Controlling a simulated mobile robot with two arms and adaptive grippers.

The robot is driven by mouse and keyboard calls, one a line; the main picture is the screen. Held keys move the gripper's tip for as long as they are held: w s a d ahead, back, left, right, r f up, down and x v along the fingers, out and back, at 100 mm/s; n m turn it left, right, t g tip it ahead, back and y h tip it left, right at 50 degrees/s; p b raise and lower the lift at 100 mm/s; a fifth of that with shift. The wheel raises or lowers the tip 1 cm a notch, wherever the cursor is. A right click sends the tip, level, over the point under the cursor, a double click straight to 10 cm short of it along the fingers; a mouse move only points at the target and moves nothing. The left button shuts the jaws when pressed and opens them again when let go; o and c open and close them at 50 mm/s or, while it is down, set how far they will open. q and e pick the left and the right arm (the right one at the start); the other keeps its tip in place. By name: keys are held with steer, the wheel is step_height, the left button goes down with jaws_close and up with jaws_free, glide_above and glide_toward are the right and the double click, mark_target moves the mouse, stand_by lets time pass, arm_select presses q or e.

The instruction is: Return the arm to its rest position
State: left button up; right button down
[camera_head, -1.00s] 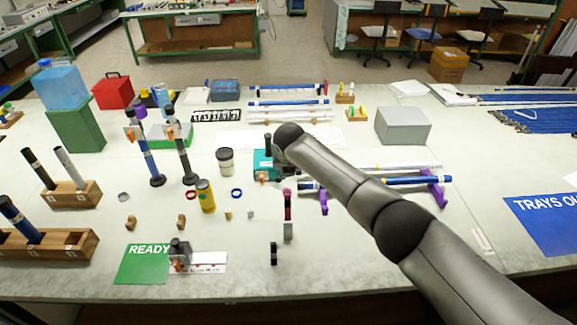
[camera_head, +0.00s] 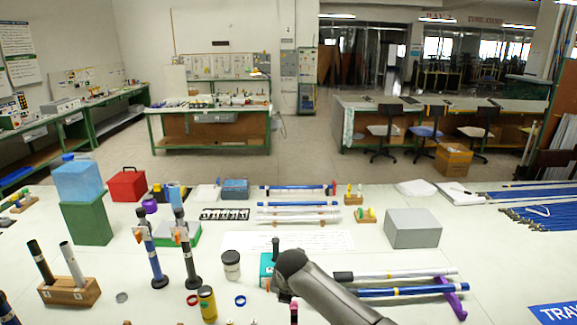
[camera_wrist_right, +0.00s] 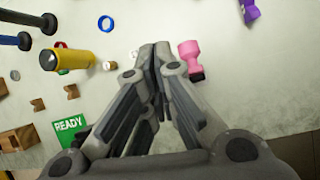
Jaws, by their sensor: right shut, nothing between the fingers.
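My right arm (camera_head: 325,292) reaches in from the lower right in the head view, over the table beside a teal box (camera_head: 267,270). Its hand is hidden there. In the right wrist view my right gripper (camera_wrist_right: 155,50) is shut and empty, pointing down over the table. A pink part with a black end (camera_wrist_right: 190,58) lies just right of the fingertips and looks apart from them. My left arm and gripper are not in view.
A yellow can (camera_wrist_right: 70,58), a blue ring (camera_wrist_right: 107,24) and wooden blocks lie left of the gripper; a green READY mat (camera_wrist_right: 70,132) is lower. Purple stands (camera_head: 452,300) with rods are right of my arm. Upright rods (camera_head: 187,250) stand left.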

steer(key=s+f+m+g+y, duration=0.1)
steer(key=s+f+m, duration=0.4)
steer(key=s, duration=0.5)
steer(key=s+f+m+g+y, duration=0.1)
steer(key=s+f+m, duration=0.2)
steer(key=s+m, duration=0.6)
steer(key=s+d+r+m+h, duration=0.1)
steer(key=s+d+r+m, duration=0.1)
steer(key=s+d+m, duration=0.85)
steer(key=s+d+r+m+h, duration=0.2)
steer(key=s+d+m, duration=0.6)
steer(key=s+d, duration=0.5)
steer(key=s+a+f+g+b, duration=0.15)
steer(key=f+b, duration=0.25)
steer(key=f, duration=1.3)
steer(key=s+a+f+b, duration=0.15)
steer(key=f+b, duration=0.25)
steer(key=f, duration=1.4)
steer(key=s+d+f+b, duration=0.2)
steer(key=s+f, duration=0.6)
steer(key=f, duration=0.2)
steer(key=s+d+f+g+b, duration=0.1)
steer(key=s+f+b, duration=0.2)
steer(key=s+f, duration=0.5)
step_height(320, 180, down, 2)
steer(key=shift+s+d+f+n, duration=0.2)
steer(key=shift+d+f+n, duration=0.05)
steer(key=shift+d+n, duration=0.1)
